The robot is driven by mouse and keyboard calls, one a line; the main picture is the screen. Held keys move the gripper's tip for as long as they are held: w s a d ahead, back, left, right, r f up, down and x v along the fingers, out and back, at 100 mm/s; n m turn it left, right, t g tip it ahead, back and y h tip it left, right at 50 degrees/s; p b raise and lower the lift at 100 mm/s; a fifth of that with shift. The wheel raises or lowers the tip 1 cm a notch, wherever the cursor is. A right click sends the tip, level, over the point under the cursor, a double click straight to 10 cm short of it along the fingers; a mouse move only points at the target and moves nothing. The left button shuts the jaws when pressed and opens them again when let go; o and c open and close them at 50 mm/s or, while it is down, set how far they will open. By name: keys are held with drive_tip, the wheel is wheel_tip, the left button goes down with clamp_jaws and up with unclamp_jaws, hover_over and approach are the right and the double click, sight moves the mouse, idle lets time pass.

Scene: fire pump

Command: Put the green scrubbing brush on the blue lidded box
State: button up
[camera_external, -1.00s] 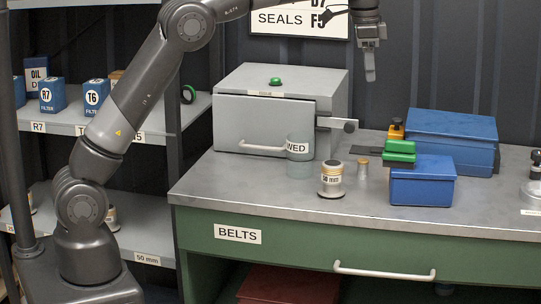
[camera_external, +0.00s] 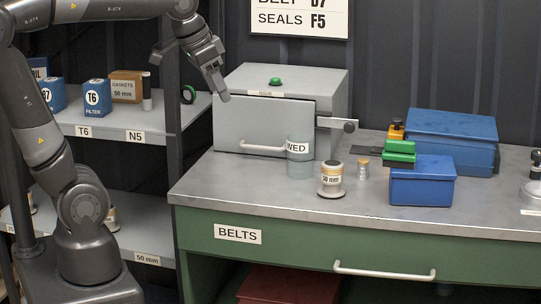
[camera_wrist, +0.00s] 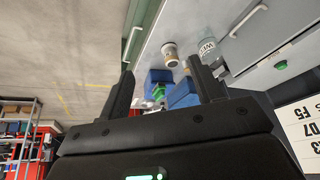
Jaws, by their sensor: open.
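A green block-shaped thing, which looks like the scrubbing brush (camera_external: 399,148), is at the back left of a small blue box (camera_external: 422,185) on the bench. I cannot tell whether it touches that box. A larger blue box (camera_external: 452,128) stands behind; both boxes look closed on top. In the wrist view the green (camera_wrist: 158,93) shows between the two blue shapes, one left (camera_wrist: 160,76) and one right (camera_wrist: 184,94). My gripper (camera_external: 222,95) is open and empty, in the air left of the grey cabinet, well away from the brush. Its fingers (camera_wrist: 160,68) also show in the wrist view.
The grey cabinet (camera_external: 265,125) has a metal arm sticking out right. A clear jar (camera_external: 300,165), a 50 mm tin (camera_external: 332,180) and a small cork-topped jar (camera_external: 363,169) stand before it. A yellow-black thing (camera_external: 396,131) is behind the brush. The bench front (camera_external: 290,195) is clear.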

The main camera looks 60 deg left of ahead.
drive_tip(key=s+a+f+n, duration=0.1)
drive_tip(key=s+f, duration=0.6)
drive_tip(key=s, duration=0.1)
drive_tip(key=shift+s+f+t, duration=0.15)
drive_tip(key=shift+s+t, duration=0.05)
drive_tip(key=shift+t, duration=0.2)
